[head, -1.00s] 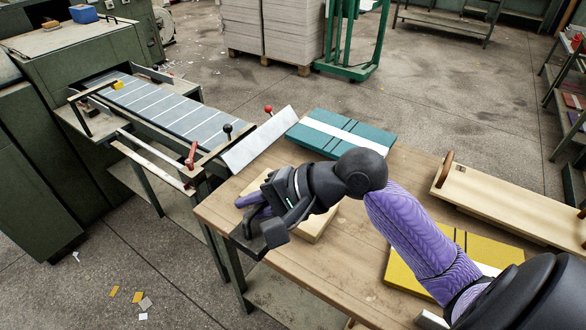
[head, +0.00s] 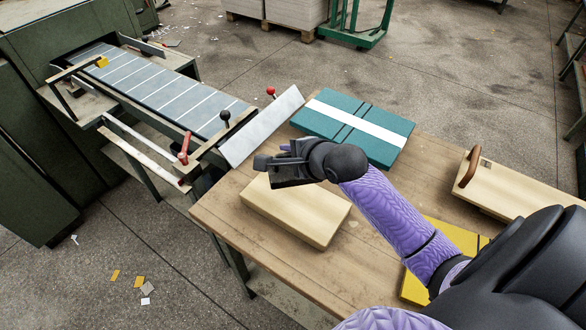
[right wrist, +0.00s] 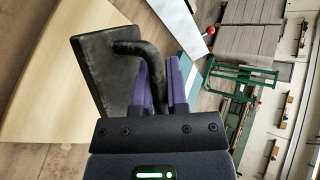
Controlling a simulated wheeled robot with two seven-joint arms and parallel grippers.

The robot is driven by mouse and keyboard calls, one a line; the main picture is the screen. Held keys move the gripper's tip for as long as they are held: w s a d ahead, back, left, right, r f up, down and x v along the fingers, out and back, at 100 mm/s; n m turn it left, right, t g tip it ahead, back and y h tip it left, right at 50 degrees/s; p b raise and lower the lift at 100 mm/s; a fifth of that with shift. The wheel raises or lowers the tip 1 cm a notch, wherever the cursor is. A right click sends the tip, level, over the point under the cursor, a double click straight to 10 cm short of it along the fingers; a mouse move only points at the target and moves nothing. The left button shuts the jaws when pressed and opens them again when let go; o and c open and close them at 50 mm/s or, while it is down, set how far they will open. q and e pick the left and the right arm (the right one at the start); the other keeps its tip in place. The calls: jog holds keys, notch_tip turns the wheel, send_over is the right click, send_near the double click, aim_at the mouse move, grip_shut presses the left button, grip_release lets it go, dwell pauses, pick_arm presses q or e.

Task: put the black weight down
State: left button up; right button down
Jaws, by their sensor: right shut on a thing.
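The black weight is a dark flat plate with a bent bar handle, seen best in the right wrist view (right wrist: 100,75). My right gripper (right wrist: 165,82) is shut on its handle with the purple fingers. In the head view my right gripper (head: 286,150) is over the far left part of the wooden table (head: 270,258), near the pale wooden block (head: 300,215). The weight's dark plate shows at the block's far edge. I cannot tell whether the weight touches anything below. My left gripper is not in view.
A teal board stack with a white band (head: 375,125) lies behind the gripper. A yellow stack (head: 415,290) and a pale board with a brown handle (head: 510,185) are to the right. The feeder (head: 170,90) with a sloped white plate (head: 262,125) stands left of the table.

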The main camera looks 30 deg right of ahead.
aim_at(289, 169)
notch_tip(289, 169, down, 5)
jog(key=shift+r+b, duration=0.1)
jog(key=shift+b, duration=0.75)
notch_tip(289, 169, down, 4)
jog(key=shift+r+b, duration=0.1)
jog(key=shift+b, duration=0.85)
jog(key=shift+r, duration=0.1)
jog(key=c, duration=0.6)
grip_release()
jog(key=shift+c, duration=0.2)
jog(key=shift+s, duration=0.15)
jog(key=p+v, duration=0.5)
jog(key=v, duration=0.6)
jog(key=shift+r, duration=0.1)
jog(key=shift+s+r, duration=0.15)
jog(key=shift+s, duration=0.15)
